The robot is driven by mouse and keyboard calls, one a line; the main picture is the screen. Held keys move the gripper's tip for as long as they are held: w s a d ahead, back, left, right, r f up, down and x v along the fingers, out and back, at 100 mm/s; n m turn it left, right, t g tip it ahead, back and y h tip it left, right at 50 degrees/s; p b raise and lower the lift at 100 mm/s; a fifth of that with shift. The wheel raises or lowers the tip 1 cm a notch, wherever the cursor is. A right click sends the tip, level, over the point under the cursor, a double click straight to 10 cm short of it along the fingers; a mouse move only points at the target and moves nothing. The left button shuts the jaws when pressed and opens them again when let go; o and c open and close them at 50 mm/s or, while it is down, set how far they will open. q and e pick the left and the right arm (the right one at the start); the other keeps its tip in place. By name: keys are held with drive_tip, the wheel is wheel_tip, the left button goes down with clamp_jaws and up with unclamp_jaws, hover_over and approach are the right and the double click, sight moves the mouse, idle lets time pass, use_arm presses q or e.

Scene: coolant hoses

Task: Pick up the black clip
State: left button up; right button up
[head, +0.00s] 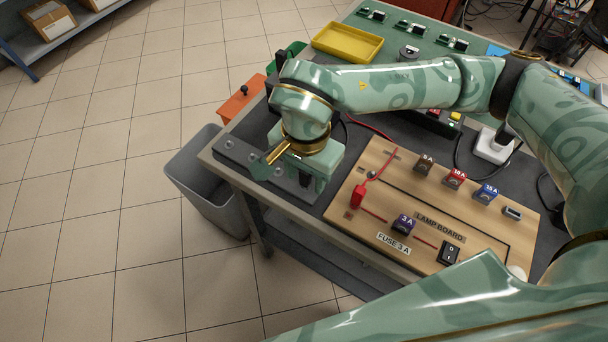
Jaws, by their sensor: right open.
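My right gripper (304,178) points down over the left end of the workbench, beside the wooden lamp board. It is open. Its own wrist and body cover the spot below it. I cannot clearly make out the black clip; it may be hidden under or behind the gripper. A black cable shows just right of my wrist, near a red lead. A red clip (358,196) stands on the left part of the lamp board (400,218), to the right of the gripper. My left gripper is not in view.
A yellow tray (347,41) lies at the back. A grey bin (208,185) stands left of the bench (235,177). A white plug block (494,146) sits behind the board.

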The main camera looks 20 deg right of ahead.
drive_tip(key=shift+f, duration=0.25)
drive_tip(key=shift+r, duration=0.1)
clamp_jaws()
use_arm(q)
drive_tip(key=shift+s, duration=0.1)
use_arm(e)
drive_tip(key=r, duration=0.1)
drive_tip(key=r+p, duration=0.1)
drive_tip(key=r, duration=0.1)
drive_tip(key=r+p, duration=0.1)
drive_tip(key=shift+s+a+r, duration=0.1)
drive_tip(key=shift+s+r, duration=0.1)
drive_tip(key=shift+s, duration=0.05)
use_arm(q)
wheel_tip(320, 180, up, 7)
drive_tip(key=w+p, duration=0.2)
drive_tip(key=p, duration=0.3)
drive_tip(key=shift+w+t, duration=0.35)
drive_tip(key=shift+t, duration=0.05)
use_arm(e)
drive_tip(key=s+r, duration=1.1)
drive_tip(key=s, duration=0.2)
drive_tip(key=shift+s+a+r, duration=0.25)
drive_tip(key=shift+a+r, duration=0.05)
drive_tip(key=shift+a, duration=0.1)
